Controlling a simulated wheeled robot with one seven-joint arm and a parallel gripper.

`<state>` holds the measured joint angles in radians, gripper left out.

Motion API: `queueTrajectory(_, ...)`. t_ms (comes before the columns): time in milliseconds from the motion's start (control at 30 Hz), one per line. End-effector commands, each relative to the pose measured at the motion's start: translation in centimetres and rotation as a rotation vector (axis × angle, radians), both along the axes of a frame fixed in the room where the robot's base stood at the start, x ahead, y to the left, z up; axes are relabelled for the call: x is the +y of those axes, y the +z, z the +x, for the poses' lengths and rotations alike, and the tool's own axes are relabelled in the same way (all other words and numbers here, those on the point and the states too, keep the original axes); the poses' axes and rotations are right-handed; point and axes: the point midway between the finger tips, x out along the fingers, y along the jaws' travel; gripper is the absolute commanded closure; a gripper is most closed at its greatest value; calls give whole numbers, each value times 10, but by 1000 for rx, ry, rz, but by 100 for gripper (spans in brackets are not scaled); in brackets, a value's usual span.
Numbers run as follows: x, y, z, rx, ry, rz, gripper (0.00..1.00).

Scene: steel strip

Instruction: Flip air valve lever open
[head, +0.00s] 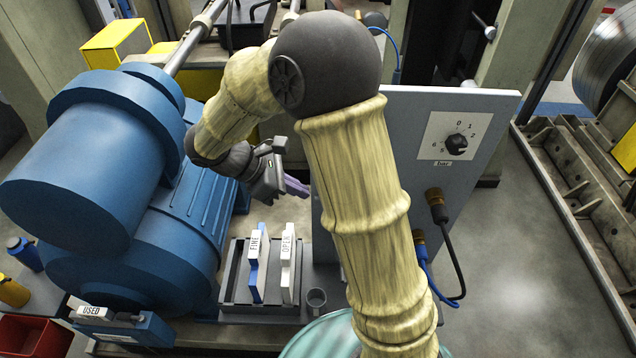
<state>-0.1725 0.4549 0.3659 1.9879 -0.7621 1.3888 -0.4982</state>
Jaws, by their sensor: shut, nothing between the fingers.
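The grey panel (480,118) stands right of centre, with a black pressure knob (456,144) on a white scale marked "bar". Two hose fittings are on its edge below the knob; a black hose (455,255) and a blue hose (428,268) hang from them. I cannot make out the air valve lever; my arm covers the middle of the panel. My gripper (298,188) is left of the panel, close to its left edge in the picture. Its purplish fingers are shut and point right toward the panel. Whether they touch anything cannot be told.
Below my gripper, a grey rack (230,280) holds upright pieces labelled "FINE" (258,262) and "OPEN" (288,262). A grey cup (316,299) stands beside it. A large blue motor (110,170) fills the left. A box labelled "USED" (120,322) and red bin (25,335) are front left.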

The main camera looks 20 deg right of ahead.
Motion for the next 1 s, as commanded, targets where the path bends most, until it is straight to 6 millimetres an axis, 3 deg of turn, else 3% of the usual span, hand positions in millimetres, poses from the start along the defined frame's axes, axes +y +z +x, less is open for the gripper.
queueTrajectory(300, -41, -3, -6, 1, -2, 0, 100)
queueTrajectory(1000, -43, -3, -7, -8, 8, 25, 100)
